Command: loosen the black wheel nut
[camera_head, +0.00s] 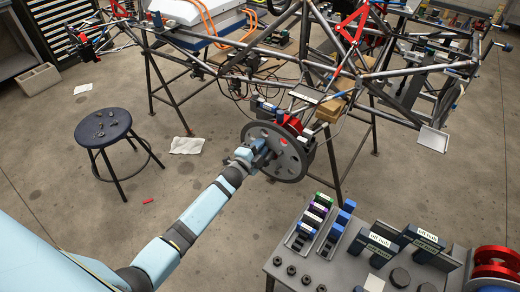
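A grey spoked wheel (294,166) is mounted low on the tube chassis (262,76). My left arm reaches in from the lower left, and my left gripper (264,152) is at the wheel's hub. The gripper covers the hub, so I cannot make out the black wheel nut there. The fingers are small and partly hidden, and I cannot tell whether they are open or shut. My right gripper is not in view.
A grey worktable (310,266) at the lower right bears small black round parts (291,270), coloured holders and labelled dark blocks (424,239). A round stool (104,127) stands at left. A small red item (148,200) and paper (187,145) lie on the open floor.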

